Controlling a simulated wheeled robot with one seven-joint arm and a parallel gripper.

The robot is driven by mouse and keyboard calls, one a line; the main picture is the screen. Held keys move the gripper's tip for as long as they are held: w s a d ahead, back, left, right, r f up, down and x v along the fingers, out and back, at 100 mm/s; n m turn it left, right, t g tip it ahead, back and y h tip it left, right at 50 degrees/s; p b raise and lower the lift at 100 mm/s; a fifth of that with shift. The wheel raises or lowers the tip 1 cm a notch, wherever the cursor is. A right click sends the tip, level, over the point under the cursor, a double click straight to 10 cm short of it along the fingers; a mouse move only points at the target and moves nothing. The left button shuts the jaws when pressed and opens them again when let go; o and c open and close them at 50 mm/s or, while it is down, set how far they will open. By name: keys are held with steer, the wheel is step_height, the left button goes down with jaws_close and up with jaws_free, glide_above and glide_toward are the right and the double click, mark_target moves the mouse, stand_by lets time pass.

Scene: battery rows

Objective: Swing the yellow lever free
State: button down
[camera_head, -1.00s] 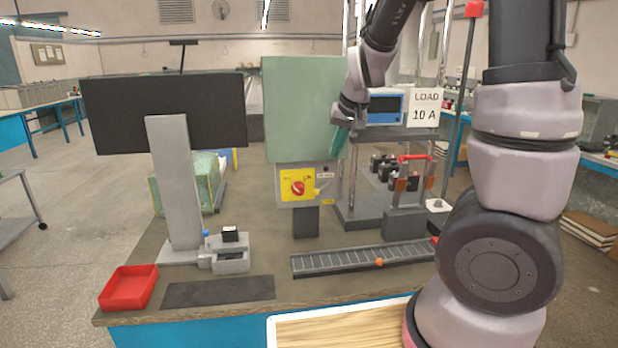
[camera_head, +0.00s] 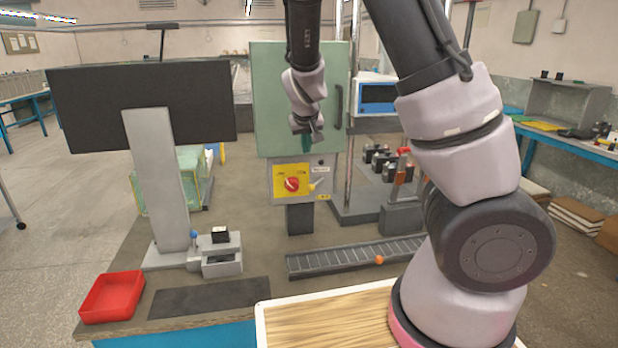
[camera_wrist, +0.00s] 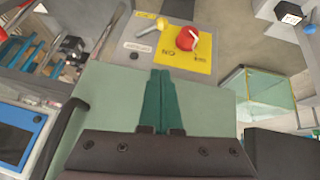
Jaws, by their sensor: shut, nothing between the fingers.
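In the wrist view the lever (camera_wrist: 150,28) lies at the top, beside the red knob (camera_wrist: 187,38). My gripper (camera_head: 307,149) hangs in front of the green panel's lower part, above the lever and apart from it. In the wrist view its teal fingers (camera_wrist: 161,73) are together and empty, pointing toward the plate.
A black screen (camera_head: 145,105) on a grey post stands at the left. A blue-faced meter (camera_head: 378,97) and a grey frame stand at the right. A grey slotted rail (camera_head: 340,256), a dark mat (camera_head: 210,297) and a red tray (camera_head: 112,297) lie in front.

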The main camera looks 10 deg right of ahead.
glide_above(310, 187)
steer(key=f, duration=0.5)
steer(key=w+f, duration=0.1)
steer(key=f, duration=0.2)
steer(key=shift+a+f, duration=0.15)
steer(key=shift+a, duration=0.15)
steer(key=shift+s+d+f, duration=0.1)
steer(key=shift+s+f, duration=0.1)
steer(key=shift+f, duration=0.4)
steer(key=shift+s+d+f, duration=0.1)
steer(key=shift+s+f, duration=0.05)
steer(key=shift+f, duration=0.4)
steer(key=shift+s+f, duration=0.1)
steer(key=shift+f, duration=0.6)
steer(key=shift+f, duration=0.1)
